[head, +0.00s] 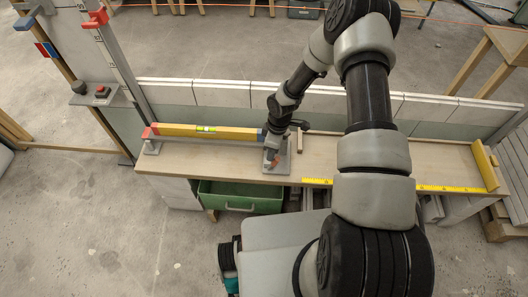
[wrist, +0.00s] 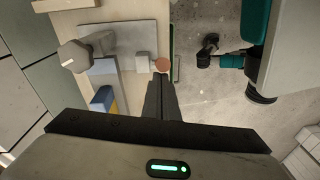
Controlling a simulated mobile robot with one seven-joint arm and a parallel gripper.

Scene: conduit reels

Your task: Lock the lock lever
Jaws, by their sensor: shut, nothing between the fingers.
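A grey plate (head: 281,168) lies on the bench near its middle; in the wrist view the plate (wrist: 122,36) carries a small pale block with a round copper-coloured knob (wrist: 161,65) at its end. This looks like the lock lever, but I cannot tell its position for certain. A grey hexagonal knob (wrist: 76,56) stands on the plate's left side. My gripper (wrist: 162,84) is shut and empty, its fingertips just below the copper knob in the picture; I cannot tell if they touch. In the head view my arm's end partly hides the plate.
A yellow spirit level (head: 185,130) lies left of the plate; its blue end (wrist: 103,97) shows in the wrist view. A yellow tape (head: 440,188) runs along the bench's right front. A green drawer (head: 240,204) stands open below. A wooden block (head: 300,141) is close by.

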